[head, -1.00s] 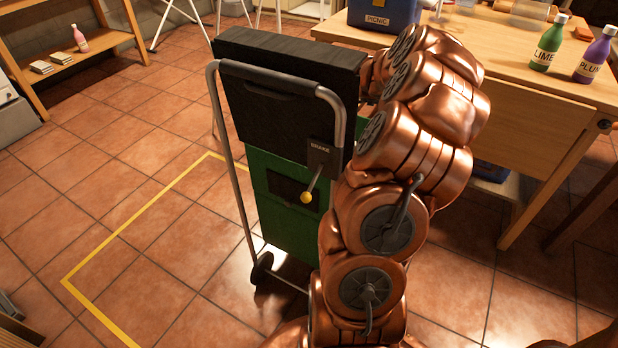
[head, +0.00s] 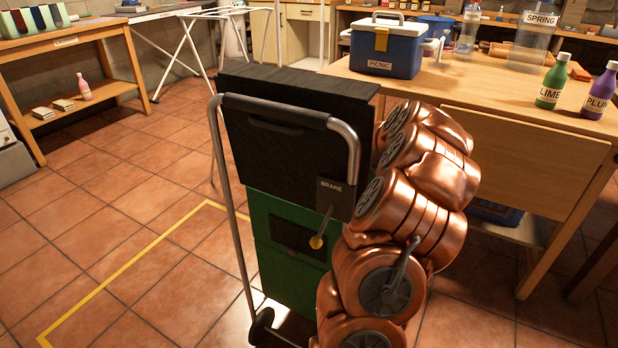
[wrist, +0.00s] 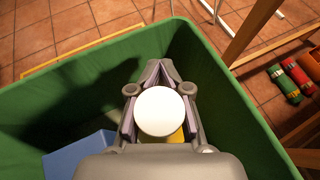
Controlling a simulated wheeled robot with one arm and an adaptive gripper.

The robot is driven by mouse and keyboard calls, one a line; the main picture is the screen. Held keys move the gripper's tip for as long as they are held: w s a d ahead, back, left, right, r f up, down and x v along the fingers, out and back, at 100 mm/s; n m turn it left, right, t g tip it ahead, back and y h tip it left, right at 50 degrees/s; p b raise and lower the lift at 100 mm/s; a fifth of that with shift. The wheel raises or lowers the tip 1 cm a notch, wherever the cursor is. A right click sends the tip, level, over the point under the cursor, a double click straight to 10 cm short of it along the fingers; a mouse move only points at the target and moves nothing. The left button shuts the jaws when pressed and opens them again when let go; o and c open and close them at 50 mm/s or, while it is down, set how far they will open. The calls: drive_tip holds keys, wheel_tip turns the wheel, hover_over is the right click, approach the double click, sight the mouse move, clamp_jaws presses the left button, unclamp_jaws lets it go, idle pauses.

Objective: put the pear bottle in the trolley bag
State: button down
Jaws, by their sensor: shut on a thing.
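The trolley bag (head: 284,222) stands upright in the head view, with a green body, black upper part, grey tubular handle and a brake lever. In the wrist view its green wall (wrist: 225,75) surrounds an open top. My gripper (wrist: 160,88) is over or inside this opening, shut on a bottle whose round white cap (wrist: 160,111) faces the camera. Its label is hidden, so I cannot read that it is the pear bottle. A patch of yellow shows just below the cap. A blue block-like thing (wrist: 78,154) lies in the bag. The head view hides my gripper.
A wooden table (head: 440,88) at right holds a picnic cooler (head: 386,50), a lime bottle (head: 551,84) and a plum bottle (head: 598,92). A shelf with a pink bottle (head: 84,89) stands at left. Yellow floor tape (head: 130,268) runs left of the bag; the tiles there are clear.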

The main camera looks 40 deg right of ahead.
drive_tip(key=shift+f+b, duration=1.15)
drive_tip(key=shift+f, duration=1.45)
drive_tip(key=c, duration=1.1)
unclamp_jaws()
drive_tip(key=shift+p+v, duration=1.95)
drive_tip(key=shift+v, duration=4.1)
